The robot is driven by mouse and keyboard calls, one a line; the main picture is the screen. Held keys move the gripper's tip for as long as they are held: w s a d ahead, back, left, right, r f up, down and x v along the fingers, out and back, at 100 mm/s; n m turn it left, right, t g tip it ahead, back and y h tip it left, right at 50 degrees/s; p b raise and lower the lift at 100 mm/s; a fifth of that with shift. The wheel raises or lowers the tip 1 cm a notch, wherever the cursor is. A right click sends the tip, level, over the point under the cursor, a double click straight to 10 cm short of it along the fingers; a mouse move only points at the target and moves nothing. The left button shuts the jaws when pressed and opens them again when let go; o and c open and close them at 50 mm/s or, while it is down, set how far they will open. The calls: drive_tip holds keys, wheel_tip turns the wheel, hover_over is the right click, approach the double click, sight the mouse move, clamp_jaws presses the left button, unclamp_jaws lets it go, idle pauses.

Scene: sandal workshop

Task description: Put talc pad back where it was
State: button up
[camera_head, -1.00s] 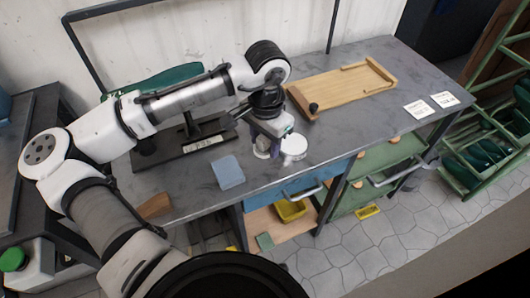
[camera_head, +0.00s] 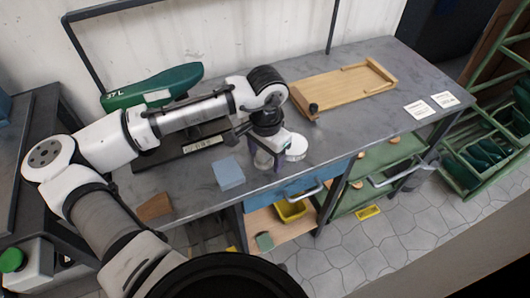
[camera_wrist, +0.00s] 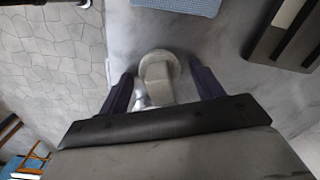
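My gripper (camera_wrist: 160,92) is open, its two dark purple fingers on either side of a small pale piece (camera_wrist: 158,88) with a rounded, light, ring-like end. There are gaps between the piece and both fingers. I cannot tell for sure if this is the talc pad.
A black stand (camera_head: 165,155) with a label is behind my arm, near a green form (camera_head: 155,85). A wooden tray (camera_head: 345,88) with a dark knob and two white cards (camera_head: 420,109) are to the right. A brown block (camera_head: 154,206) lies front left.

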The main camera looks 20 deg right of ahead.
drive_tip(key=shift+r, duration=0.15)
wheel_tip(320, 180, up, 12)
idle(0.5)
drive_tip(key=shift+s+d, duration=0.1)
idle(0.3)
